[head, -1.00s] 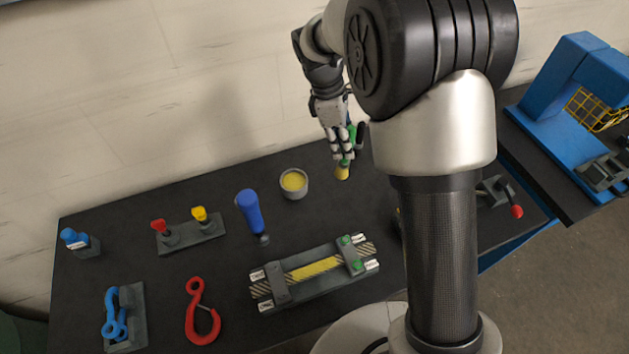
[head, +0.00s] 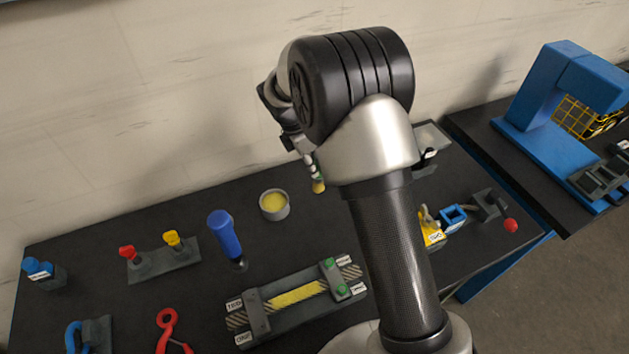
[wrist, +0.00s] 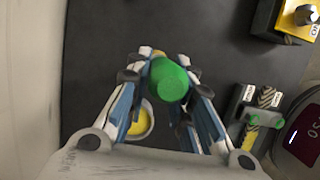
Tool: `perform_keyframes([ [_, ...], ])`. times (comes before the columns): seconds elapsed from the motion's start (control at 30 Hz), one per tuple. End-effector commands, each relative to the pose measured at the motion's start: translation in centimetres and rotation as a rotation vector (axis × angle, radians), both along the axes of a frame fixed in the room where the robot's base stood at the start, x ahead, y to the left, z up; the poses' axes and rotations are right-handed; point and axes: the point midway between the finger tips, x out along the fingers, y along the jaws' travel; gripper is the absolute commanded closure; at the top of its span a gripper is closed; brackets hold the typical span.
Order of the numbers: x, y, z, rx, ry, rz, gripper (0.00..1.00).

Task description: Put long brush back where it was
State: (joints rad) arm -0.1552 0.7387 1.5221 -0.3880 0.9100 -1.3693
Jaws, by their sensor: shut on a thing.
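The long brush has a green handle (wrist: 170,80) and a yellow bristle end (head: 319,187), which points down. My gripper (wrist: 163,70) is shut on the green handle, seen nearly end-on in the wrist view. In the head view my gripper (head: 310,164) is at the back of the table, partly hidden by my arm. The brush is right of a grey cup (head: 274,215) with yellow contents, apart from it. The cup also shows below the brush in the wrist view (wrist: 148,131). I cannot tell how high the bristles are above the table.
A blue-handled tool (head: 224,234) stands left of the cup. A stand with red and yellow knobs (head: 162,263) is further left. A blue press (head: 552,110) stands right. My arm hides part of the table.

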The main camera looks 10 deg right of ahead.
Motion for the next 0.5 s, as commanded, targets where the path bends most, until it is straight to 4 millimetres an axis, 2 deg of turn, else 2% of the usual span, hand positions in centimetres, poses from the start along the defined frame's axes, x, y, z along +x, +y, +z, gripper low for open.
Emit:
perform_keyframes([
  [0.1, 0.0, 0.0, -1.5, 0.0, 0.001, 0.001, 1.0],
  [0.27, 0.0, 0.0, -2.4, 0.0, -0.001, 0.0, 1.0],
  [0.5, 0.0, 0.0, -5.9, 0.0, 0.001, 0.001, 1.0],
])
